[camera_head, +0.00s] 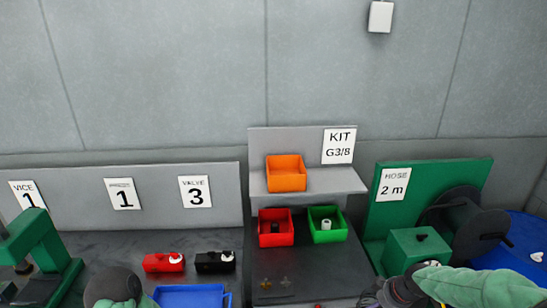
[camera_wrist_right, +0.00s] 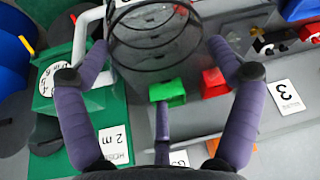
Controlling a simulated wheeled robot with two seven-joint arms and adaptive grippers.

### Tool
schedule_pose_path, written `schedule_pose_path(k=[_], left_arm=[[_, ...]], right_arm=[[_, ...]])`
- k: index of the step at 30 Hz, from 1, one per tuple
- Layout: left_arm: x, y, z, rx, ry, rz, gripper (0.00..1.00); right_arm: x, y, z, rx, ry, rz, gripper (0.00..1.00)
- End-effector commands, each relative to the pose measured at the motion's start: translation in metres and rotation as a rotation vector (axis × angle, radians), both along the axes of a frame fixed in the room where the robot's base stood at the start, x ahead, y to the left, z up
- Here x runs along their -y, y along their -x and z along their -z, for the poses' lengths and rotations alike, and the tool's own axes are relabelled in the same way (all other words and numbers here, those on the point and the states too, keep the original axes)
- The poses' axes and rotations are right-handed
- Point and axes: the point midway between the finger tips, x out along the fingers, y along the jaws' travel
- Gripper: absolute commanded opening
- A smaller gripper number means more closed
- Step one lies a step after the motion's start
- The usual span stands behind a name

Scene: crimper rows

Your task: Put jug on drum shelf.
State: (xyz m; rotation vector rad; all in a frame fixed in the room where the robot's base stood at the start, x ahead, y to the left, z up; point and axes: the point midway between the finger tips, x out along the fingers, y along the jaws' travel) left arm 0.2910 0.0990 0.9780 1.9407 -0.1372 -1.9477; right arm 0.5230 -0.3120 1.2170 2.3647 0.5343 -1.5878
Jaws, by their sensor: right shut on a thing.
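A see-through jug (camera_wrist_right: 150,48) with dark rings around it is in the upper middle of the right wrist view. My right gripper (camera_wrist_right: 157,50) is shut on it, with fingers at its left and right sides and a third finger below. In the head view my right gripper (camera_head: 403,290) is at the bottom right, in front of the green hose station; the jug cannot be made out clearly there. A blue round-edged surface (camera_head: 534,232), perhaps the drum, is at the far right. No separate shelf on it can be made out. My left gripper's fingers are not visible.
A grey kit shelf (camera_head: 340,182) holds an orange bin (camera_head: 286,175). Red (camera_head: 268,238) and green (camera_head: 327,237) bins stand below. A blue tray (camera_head: 190,297) is front left.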

Motion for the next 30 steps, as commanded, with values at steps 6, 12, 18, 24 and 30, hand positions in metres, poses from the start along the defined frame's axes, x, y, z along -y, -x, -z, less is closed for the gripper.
schedule_pose_path(k=[6,12,18,24,30], left_arm=[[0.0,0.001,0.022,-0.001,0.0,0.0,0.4],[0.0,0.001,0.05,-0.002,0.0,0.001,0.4],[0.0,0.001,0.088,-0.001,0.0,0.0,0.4],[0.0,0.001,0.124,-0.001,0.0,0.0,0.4],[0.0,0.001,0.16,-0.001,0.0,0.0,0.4]], right_arm=[[-0.01,0.002,0.022,0.002,0.002,0.028,0.34],[-0.025,0.004,0.051,0.001,0.0,0.072,0.34],[-0.044,0.007,0.088,0.002,0.001,0.135,0.34],[-0.062,0.01,0.123,0.003,0.002,0.198,0.34],[-0.081,0.012,0.158,0.004,0.003,0.262,0.34]])
